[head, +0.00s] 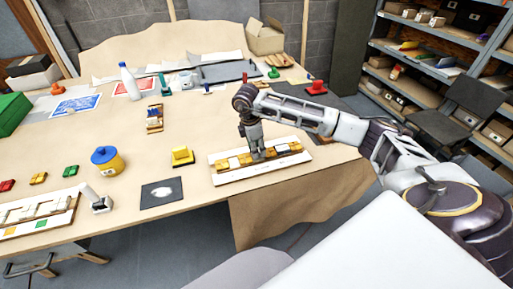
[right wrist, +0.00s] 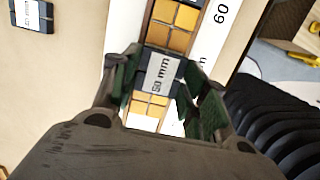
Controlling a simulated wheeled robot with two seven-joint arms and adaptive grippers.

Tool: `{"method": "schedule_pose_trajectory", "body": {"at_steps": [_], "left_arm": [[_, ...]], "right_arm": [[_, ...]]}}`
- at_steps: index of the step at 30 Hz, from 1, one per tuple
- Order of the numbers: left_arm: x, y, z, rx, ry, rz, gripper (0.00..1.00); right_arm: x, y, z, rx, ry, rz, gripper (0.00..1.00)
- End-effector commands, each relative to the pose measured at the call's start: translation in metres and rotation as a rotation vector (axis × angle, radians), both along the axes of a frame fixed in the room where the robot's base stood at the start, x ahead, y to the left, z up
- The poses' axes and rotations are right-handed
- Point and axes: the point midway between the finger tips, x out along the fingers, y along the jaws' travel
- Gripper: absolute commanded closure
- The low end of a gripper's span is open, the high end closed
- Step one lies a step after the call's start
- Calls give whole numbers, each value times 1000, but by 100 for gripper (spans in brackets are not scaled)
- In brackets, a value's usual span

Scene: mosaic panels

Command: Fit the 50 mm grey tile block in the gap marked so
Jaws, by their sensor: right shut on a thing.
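The grey tile block (right wrist: 158,76), marked 50 mm and with dark ends, is between the fingers of my right gripper (right wrist: 160,92) in the right wrist view. My right gripper is shut on it. The block lines up with the row of orange tiles on the mosaic panel (head: 285,164), with orange tiles on both sides of it. I cannot tell whether it is fully seated in the gap. In the head view my right gripper (head: 257,152) points down over the middle of the panel and hides the block. My left gripper is not in view.
Another block (right wrist: 32,14) lies apart from the panel; a tile piece (head: 154,118) lies behind it on the table. A yellow block (head: 182,156), a dark plate (head: 162,193) and a yellow pot with blue lid (head: 107,161) stand to the left. The table's front edge is close.

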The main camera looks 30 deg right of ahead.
Motion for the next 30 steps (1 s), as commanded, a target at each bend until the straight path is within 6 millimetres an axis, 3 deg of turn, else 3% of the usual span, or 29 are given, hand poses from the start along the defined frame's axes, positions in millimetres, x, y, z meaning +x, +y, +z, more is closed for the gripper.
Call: {"method": "schedule_pose_trajectory", "body": {"at_steps": [30], "left_arm": [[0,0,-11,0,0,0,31]], "right_arm": [[0,0,-16,0,0,0,81]]}}
